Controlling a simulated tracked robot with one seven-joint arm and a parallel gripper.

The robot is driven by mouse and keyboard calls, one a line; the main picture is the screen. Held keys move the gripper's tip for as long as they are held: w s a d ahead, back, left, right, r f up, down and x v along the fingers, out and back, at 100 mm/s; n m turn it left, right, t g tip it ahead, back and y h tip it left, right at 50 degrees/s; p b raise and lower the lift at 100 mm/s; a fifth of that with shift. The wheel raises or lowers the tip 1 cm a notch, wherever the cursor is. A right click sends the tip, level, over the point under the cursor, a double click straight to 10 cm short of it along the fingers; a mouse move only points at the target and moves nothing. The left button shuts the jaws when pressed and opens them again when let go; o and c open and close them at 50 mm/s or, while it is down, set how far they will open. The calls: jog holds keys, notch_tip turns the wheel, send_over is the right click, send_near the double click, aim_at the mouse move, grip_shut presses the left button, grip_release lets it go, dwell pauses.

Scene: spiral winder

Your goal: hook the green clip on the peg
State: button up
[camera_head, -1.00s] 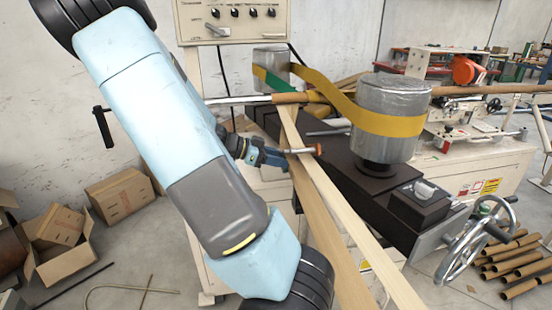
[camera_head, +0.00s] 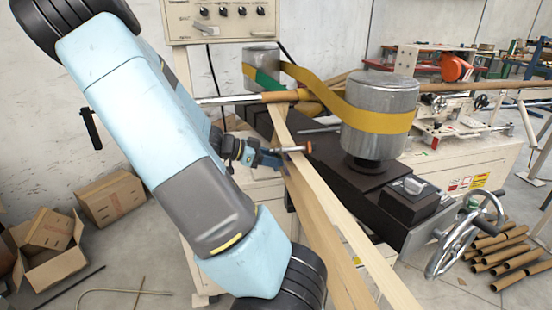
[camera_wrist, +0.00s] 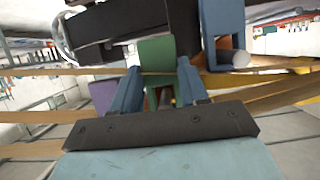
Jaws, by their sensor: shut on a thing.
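In the wrist view my gripper (camera_wrist: 157,72) has its two blue fingers on either side of a green piece, the green clip (camera_wrist: 157,52). The jaws are shut on it. In the head view my gripper (camera_head: 268,158) is small and low beside the wooden strips, and the clip cannot be made out there. A short rod with a copper-coloured end (camera_head: 296,149) sticks out to the right just by the gripper; it may be the peg, but I cannot tell for certain. In the wrist view a blue block (camera_wrist: 222,35) with a pale round end stands right of the clip.
Pale wooden strips (camera_head: 335,225) slant down past the gripper. Behind them are the winder's dark bed (camera_head: 325,170), a metal drum (camera_head: 380,95) with a yellow belt (camera_head: 375,121), and a handwheel (camera_head: 468,235). Cardboard boxes (camera_head: 110,197) lie on the floor at left.

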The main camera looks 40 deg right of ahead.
jog(key=o, duration=1.1)
jog(key=v, duration=1.4)
jog(key=shift+f, duration=0.15)
